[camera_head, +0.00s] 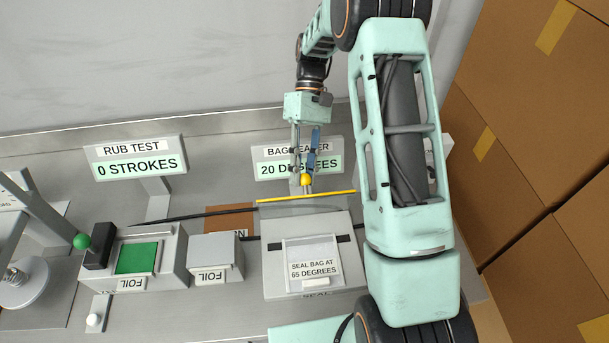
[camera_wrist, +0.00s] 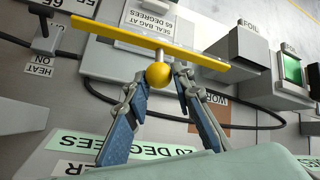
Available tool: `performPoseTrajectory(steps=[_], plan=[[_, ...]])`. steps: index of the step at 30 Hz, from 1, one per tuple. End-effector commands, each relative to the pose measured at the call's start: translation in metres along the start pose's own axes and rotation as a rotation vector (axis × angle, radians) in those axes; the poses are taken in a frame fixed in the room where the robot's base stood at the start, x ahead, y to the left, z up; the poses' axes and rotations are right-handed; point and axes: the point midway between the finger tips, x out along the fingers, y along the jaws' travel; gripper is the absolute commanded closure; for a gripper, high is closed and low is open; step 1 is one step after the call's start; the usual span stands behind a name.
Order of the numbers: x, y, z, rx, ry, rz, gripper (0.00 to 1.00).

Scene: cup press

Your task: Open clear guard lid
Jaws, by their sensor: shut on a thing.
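My gripper (camera_head: 305,174) is shut on the round yellow knob (camera_head: 306,181) of the clear guard lid (camera_head: 303,208) on the bag sealer. In the wrist view, my gripper (camera_wrist: 160,79) has a finger on each side of the yellow knob (camera_wrist: 158,75). A yellow bar (camera_head: 320,196) runs along the lid's edge beside the knob. The clear panel looks narrow and steeply raised, with the yellow bar at the back of the sealer body (camera_head: 340,226). A bag (camera_head: 312,255) labelled "SEAL BAG AT 65 DEGREES" lies in front of the panel, uncovered in the head view.
The bag sealer sign (camera_head: 272,165) reads 20 degrees, partly hidden by my gripper. Cardboard boxes (camera_head: 540,150) stand at right.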

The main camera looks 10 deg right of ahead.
Motion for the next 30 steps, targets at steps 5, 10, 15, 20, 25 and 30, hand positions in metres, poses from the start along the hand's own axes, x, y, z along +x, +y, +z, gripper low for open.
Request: performPoseTrajectory(steps=[5, 10, 15, 20, 25, 30], plan=[[0.0007, 0.0134, -0.0083, 0.009, 0.002, 0.011, 1.0], [0.0003, 0.0165, -0.0115, 0.011, 0.0, 0.009, 1.0], [0.0004, 0.0179, -0.0125, 0.012, -0.001, 0.008, 1.0], [0.0009, 0.0183, -0.0123, 0.013, -0.002, 0.007, 1.0], [0.0013, 0.0183, -0.012, 0.014, -0.003, 0.007, 1.0], [0.0005, 0.0172, -0.0118, 0.012, -0.003, 0.007, 0.62]])
